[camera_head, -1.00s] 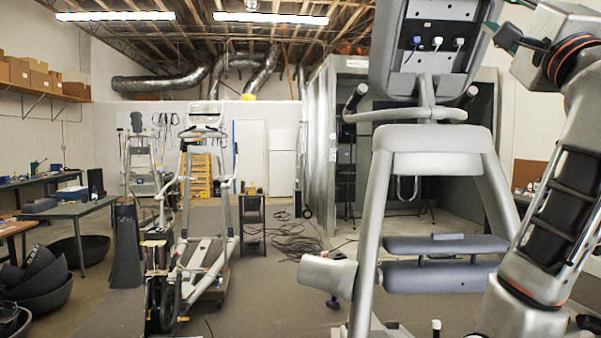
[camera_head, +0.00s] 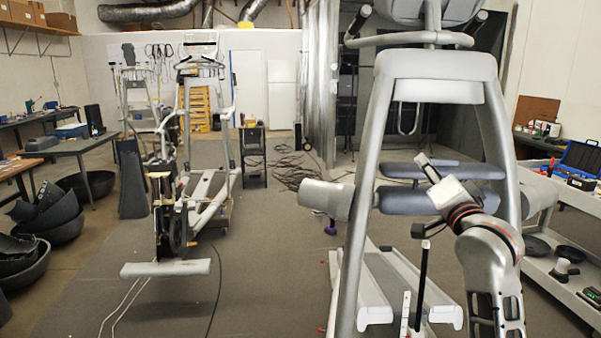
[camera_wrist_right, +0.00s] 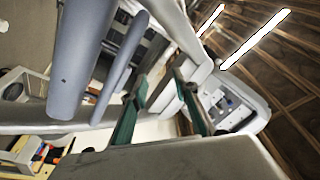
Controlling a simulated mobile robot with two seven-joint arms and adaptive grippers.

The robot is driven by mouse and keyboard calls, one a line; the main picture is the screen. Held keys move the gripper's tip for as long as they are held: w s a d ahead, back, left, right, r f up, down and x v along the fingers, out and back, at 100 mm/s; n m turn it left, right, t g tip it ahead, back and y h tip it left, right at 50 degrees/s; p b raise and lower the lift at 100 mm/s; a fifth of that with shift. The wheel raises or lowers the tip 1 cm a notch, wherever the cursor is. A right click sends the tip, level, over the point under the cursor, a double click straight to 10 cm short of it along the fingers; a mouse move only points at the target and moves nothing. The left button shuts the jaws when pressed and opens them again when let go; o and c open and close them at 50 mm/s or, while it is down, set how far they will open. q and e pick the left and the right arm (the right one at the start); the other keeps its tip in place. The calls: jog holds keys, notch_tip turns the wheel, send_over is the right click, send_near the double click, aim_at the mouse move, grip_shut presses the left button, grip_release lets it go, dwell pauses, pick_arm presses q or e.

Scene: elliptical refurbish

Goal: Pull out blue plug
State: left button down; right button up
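The grey elliptical machine (camera_head: 432,90) stands at centre right in the head view. Its console is cut off at the top, so no plugs show there. In the right wrist view the console's panel (camera_wrist_right: 228,106) shows small and tilted at the right, with plugs or sockets too small to tell apart. I cannot pick out the blue plug for certain. My right gripper (camera_head: 427,163) is low in front of the machine's grey rollers. In the right wrist view its two dark green fingers (camera_wrist_right: 160,78) are apart with nothing between them, well short of the panel. My left gripper is out of view.
A grey cart (camera_head: 570,285) with a blue toolbox (camera_head: 581,158) and loose parts stands at the right. Another exercise machine (camera_head: 205,165) stands at the left. Cables (camera_head: 292,170) lie on the floor behind. Carpet between the machines is mostly clear.

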jog(key=s+a+f+n+g, duration=0.15)
jog(key=s+f, duration=0.25)
jog(key=f, duration=0.8)
jog(key=s+a+f+n+g+y, duration=0.1)
jog(key=s+f+n+g, duration=0.15)
jog(key=f, duration=0.85)
jog(key=s+a+f+n+g, duration=0.1)
jog(key=s+a+f+n, duration=0.2)
jog(key=f, duration=0.9)
jog(key=s+a+f+n+g+y, duration=0.1)
jog(key=s+a+f+n+g, duration=0.1)
jog(key=s+f, duration=0.9)
jog(key=s+a+f+n+g+y, duration=0.1)
jog(key=s+f+n, duration=0.3)
jog(key=s+f, duration=0.7)
jog(key=s+a+g, duration=0.1)
jog(key=s, duration=0.4)
jog(key=shift+s+n, duration=0.3)
